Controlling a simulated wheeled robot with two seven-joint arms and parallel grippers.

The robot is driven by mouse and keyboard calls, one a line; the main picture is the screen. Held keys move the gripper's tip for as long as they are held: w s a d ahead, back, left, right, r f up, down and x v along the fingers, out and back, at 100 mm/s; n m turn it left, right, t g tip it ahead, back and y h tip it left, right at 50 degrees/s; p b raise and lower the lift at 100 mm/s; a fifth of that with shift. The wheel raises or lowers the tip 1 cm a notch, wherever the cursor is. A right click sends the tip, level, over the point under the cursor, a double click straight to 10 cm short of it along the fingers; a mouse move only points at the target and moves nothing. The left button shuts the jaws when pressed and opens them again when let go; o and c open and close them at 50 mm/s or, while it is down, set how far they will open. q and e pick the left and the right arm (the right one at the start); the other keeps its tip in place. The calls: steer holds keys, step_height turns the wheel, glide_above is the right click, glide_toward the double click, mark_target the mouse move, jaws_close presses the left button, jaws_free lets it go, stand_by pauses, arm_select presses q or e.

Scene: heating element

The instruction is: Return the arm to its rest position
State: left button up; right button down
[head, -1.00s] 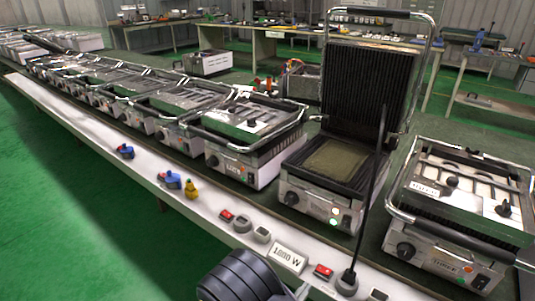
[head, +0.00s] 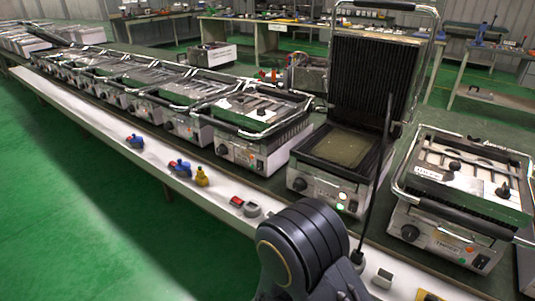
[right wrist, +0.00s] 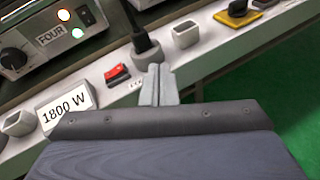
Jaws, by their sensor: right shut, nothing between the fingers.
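My right gripper (right wrist: 160,84) shows in the right wrist view with its two grey fingers together and nothing between them. It points at the white ledge, close to the black plug (right wrist: 146,46) and to the right of the red switch (right wrist: 117,75). In the head view a dark, ribbed link of my arm (head: 305,245) rises from the bottom edge and hides part of the ledge; the fingertips are hidden there. My left gripper is not in view.
An open contact grill (head: 325,190) stands behind the ledge, its lid up and its green lamp lit. Closed grills (head: 260,125) line the bench to the left, and another (head: 465,195) stands right. The 1800 W sign (right wrist: 66,108) is on the ledge (head: 100,115). Green floor is clear at left.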

steer(key=s+d+r+m+g+y, duration=0.4)
steer(key=s+r+m+y, duration=0.15)
steer(key=s+m, duration=0.3)
steer(key=s+d+r+m+g+y, duration=0.35)
steer(key=s+m+y, duration=0.3)
steer(key=m, duration=0.25)
steer(key=s+a+r+m+t+y+p, duration=0.1)
steer(key=r+m+t+y+p, duration=0.1)
steer(key=r+p, duration=0.5)
steer(key=s+a+r+m+t+y+p, duration=0.1)
steer(key=r+p, duration=0.5)
steer(key=r, duration=0.7)
steer(key=s+m+t+y, duration=0.1)
steer(key=m+t, duration=0.1)
steer(key=m, duration=0.1)
steer(key=shift+a+r+m+p, duration=0.35)
steer(key=shift+a+p, duration=0.05)
